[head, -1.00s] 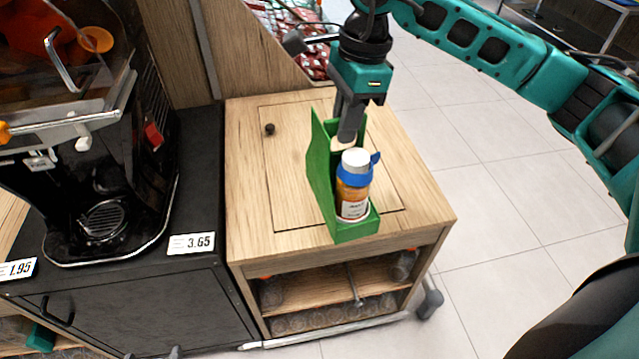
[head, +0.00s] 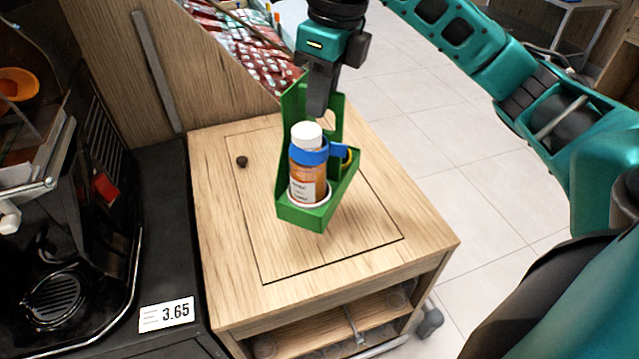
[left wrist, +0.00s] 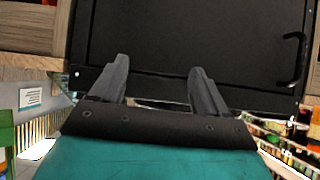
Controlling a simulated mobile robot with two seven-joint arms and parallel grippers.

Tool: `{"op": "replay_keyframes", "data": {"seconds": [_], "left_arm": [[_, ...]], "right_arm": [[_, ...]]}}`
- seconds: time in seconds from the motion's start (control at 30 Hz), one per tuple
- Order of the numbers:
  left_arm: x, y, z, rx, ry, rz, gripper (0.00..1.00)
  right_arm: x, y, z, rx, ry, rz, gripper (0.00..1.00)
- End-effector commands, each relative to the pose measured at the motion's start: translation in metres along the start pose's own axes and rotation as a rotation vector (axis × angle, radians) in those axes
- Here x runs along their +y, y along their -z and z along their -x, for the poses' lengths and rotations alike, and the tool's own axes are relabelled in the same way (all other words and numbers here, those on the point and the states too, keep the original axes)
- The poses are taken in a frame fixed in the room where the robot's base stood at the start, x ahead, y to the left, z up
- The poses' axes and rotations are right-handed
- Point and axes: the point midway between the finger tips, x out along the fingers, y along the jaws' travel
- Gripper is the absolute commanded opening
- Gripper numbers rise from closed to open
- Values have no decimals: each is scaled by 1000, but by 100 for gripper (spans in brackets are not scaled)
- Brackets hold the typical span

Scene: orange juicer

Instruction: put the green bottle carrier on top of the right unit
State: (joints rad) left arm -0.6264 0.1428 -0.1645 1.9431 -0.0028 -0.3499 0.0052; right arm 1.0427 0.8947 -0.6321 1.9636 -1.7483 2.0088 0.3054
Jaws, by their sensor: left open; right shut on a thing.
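The green bottle carrier (head: 300,213) is over the wooden top of the right unit (head: 330,262) in the head view. It holds a bottle (head: 307,180) with a white cap, orange contents and a blue band. My right gripper (head: 318,105) is shut on the carrier's upper part from above; the fingertips are partly hidden. I cannot tell whether the carrier's base touches the top. My left gripper (left wrist: 157,90) is open and empty in the left wrist view, in front of a black panel.
The black juicer (head: 60,270) stands on a dark counter at left, with a 3.65 price tag (head: 166,314). Red packets (head: 235,45) are behind a wooden side panel. The wooden top's front part is clear.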

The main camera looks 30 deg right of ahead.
Motion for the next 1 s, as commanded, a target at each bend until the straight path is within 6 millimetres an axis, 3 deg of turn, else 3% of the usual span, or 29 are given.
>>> {"op": "replay_keyframes", "data": {"seconds": [0.03, 0.1, 0.33, 0.67, 0.87, 1.0], "left_arm": [[2, -5, -4, -3, -5, 2, 75], [6, -5, -5, -2, -12, 3, 75], [10, 4, -7, 15, -22, 6, 75], [9, 6, -10, 21, -23, 4, 75], [9, 5, -11, 21, -24, 5, 75], [10, 7, -10, 22, -26, 6, 75]], "right_arm": [[1, 3, -18, 2, -4, 1, 0], [0, 6, -36, 2, -4, 0, 0], [-1, 13, -84, 0, -1, 1, 0], [-1, 16, -111, -2, 0, 1, 0], [-1, 21, -140, -1, -1, 1, 0], [-2, 21, -143, -4, 2, 2, 0]]}}
